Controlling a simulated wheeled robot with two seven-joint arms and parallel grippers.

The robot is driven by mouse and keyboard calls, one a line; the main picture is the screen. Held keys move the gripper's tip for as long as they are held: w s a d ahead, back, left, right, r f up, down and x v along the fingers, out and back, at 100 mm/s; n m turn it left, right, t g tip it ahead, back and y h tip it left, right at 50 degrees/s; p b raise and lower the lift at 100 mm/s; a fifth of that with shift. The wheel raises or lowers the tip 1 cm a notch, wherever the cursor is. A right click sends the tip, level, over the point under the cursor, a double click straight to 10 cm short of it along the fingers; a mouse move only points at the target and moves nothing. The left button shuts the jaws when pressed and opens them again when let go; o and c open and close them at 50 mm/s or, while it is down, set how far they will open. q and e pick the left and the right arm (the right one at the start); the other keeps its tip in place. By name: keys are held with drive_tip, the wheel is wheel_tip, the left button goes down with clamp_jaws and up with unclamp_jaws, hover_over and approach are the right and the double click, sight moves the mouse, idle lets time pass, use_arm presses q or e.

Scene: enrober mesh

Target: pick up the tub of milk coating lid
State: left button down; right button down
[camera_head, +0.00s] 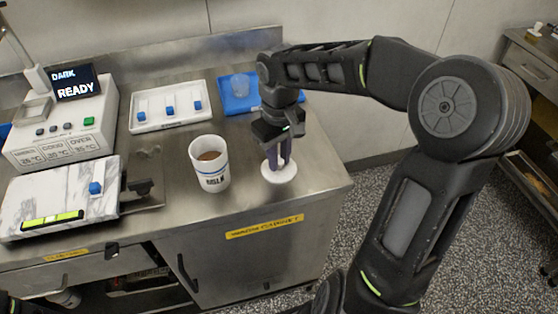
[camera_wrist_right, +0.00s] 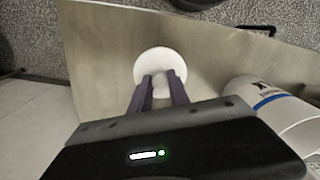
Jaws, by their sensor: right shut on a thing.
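The lid (camera_head: 279,174) is a white round disc with a knob in its middle. It is at the right part of the steel counter, right of the tub, and I cannot tell whether it touches the counter. My right gripper (camera_head: 279,163) points down and is shut on the lid's knob. In the right wrist view the lid (camera_wrist_right: 160,61) shows beyond the fingertips (camera_wrist_right: 161,80). The tub of milk coating (camera_head: 210,172) stands upright and uncovered, with brown coating inside; its white side with a blue band shows in the right wrist view (camera_wrist_right: 270,100). My left gripper is not in view.
A machine with a "DARK READY" display (camera_head: 76,82) stands at the left. A marble slab (camera_head: 55,196) holds a blue cube. A white tray (camera_head: 171,122) with several blue pieces and a blue tray (camera_head: 234,108) lie behind the tub. The counter's right edge is close to the lid.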

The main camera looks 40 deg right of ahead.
sight(280, 161)
wheel_tip(280, 161, up, 10)
idle(0.4)
drive_tip(key=shift+f, duration=0.15)
idle(0.4)
